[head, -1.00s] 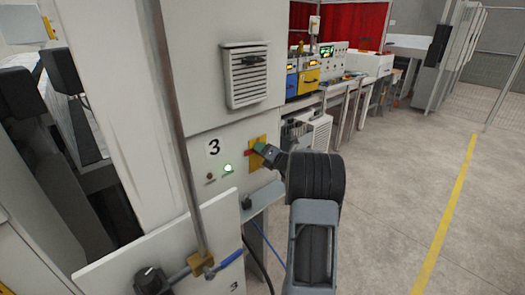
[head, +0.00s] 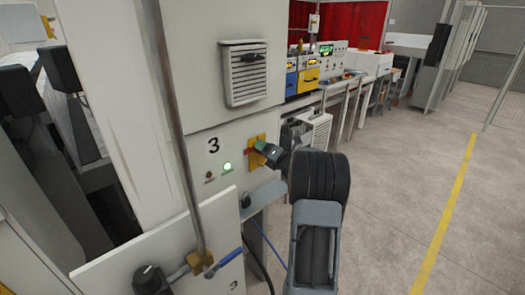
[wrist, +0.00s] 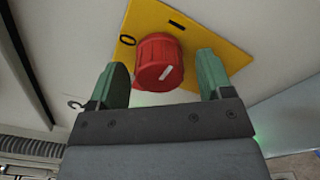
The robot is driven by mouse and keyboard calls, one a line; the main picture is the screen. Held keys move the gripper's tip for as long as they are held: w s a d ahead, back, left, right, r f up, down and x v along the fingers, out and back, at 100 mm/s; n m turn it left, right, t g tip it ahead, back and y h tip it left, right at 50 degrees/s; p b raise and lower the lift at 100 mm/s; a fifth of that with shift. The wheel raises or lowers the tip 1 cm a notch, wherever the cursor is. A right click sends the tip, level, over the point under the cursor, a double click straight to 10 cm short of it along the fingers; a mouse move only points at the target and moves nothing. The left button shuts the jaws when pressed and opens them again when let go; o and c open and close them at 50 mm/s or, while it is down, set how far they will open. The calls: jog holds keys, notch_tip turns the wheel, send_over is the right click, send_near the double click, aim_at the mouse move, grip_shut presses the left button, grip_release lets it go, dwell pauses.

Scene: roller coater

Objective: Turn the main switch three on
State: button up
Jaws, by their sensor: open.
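The main switch is a red rotary knob (wrist: 158,62) on a yellow plate (wrist: 205,28), seen in the wrist view. The plate bears an O and a bar mark. A short white line shows on the knob's face; I cannot tell for sure which mark it lines up with. My gripper (wrist: 162,75) is open, with one green finger on each side of the knob and gaps visible on both sides. In the head view the yellow plate (head: 257,143) is on the machine panel right of the number 3, and my gripper (head: 266,151) is in front of it, hiding most of the knob.
A green lamp (head: 227,167) glows beside a dark red one (head: 209,175), left of the switch. A vertical pipe (head: 181,130) and a blue-handled valve (head: 222,263) stand at the lower left. Open floor (head: 400,190) lies to the right.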

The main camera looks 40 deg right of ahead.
jog(key=s+d+b, duration=0.1)
jog(key=s+b, duration=0.1)
jog(key=s, duration=1)
jog(key=shift+s+d+b, duration=0.15)
jog(key=shift+d+b, duration=0.2)
